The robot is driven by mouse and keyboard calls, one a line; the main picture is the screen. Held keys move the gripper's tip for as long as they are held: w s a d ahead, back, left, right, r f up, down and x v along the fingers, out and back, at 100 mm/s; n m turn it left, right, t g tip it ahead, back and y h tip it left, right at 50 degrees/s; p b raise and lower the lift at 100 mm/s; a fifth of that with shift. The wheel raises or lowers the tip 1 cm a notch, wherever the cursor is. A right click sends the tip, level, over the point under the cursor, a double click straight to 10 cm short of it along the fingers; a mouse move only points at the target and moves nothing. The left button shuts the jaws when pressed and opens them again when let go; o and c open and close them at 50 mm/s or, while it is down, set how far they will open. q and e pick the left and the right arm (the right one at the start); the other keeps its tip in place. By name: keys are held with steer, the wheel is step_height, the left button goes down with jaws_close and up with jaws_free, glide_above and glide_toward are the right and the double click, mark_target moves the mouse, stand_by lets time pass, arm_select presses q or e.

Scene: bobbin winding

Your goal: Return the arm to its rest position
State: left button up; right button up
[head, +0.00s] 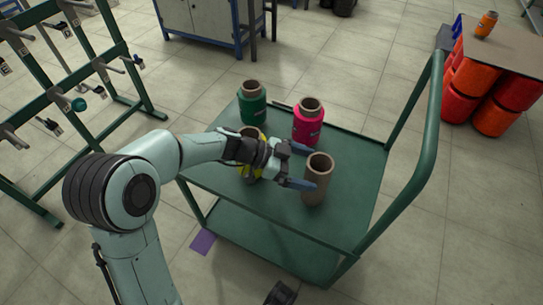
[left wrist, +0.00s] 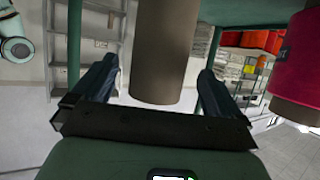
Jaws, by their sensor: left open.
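My left gripper (head: 302,167) is open over the green cart (head: 265,215), its fingers pointing at a bare brown tube (head: 318,186). The tube stands upright near the cart's right side. In the left wrist view the brown tube (left wrist: 163,55) appears between the two spread fingers, with a gap on each side; the jaws are not closed on it. I cannot tell how deep it sits between them. My left arm reaches across the cart from the left. My right gripper is not in view.
A green bobbin (head: 253,104) and a pink bobbin (head: 308,123) stand at the cart's back; the pink one also shows in the left wrist view (left wrist: 300,65). A yellow bobbin (head: 246,174) is partly hidden by my wrist. A green rack (head: 100,62) stands left.

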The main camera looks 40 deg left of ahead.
arm_select(q)
steer(key=v, duration=0.9)
steer(key=shift+s, duration=0.15)
steer(key=shift+a+r, duration=0.15)
